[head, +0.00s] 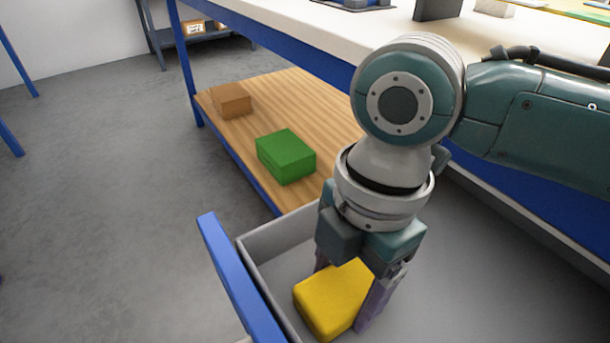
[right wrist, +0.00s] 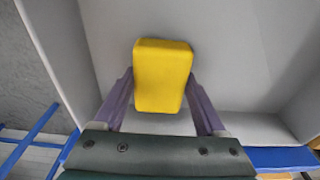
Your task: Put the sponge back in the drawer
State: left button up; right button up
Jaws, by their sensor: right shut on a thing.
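The yellow sponge (head: 333,299) is between the fingers of my right gripper (head: 345,292), which is shut on it. It also shows in the right wrist view (right wrist: 163,76), between the two purple fingers of the right gripper (right wrist: 161,95). The open grey drawer (head: 283,238) with a blue front (head: 238,283) is around and below the sponge. In the right wrist view the drawer's grey floor (right wrist: 235,60) lies behind the sponge. I cannot tell whether the sponge touches the floor. My left gripper is not in view.
A wooden lower shelf (head: 270,97) holds a green box (head: 286,156) and a brown box (head: 232,100) beyond the drawer. The white worktop (head: 315,40) is above the shelf. Open grey floor (head: 110,180) lies to the left.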

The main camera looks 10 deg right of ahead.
aim_at(354, 277)
jog(key=shift+f, duration=0.1)
jog(key=o, duration=1.4)
notch_tip(354, 277, up, 12)
jog(key=d+p, duration=0.1)
jog(key=p, duration=0.3)
jog(key=shift+w+d, duration=0.15)
jog(key=shift+w, duration=0.15)
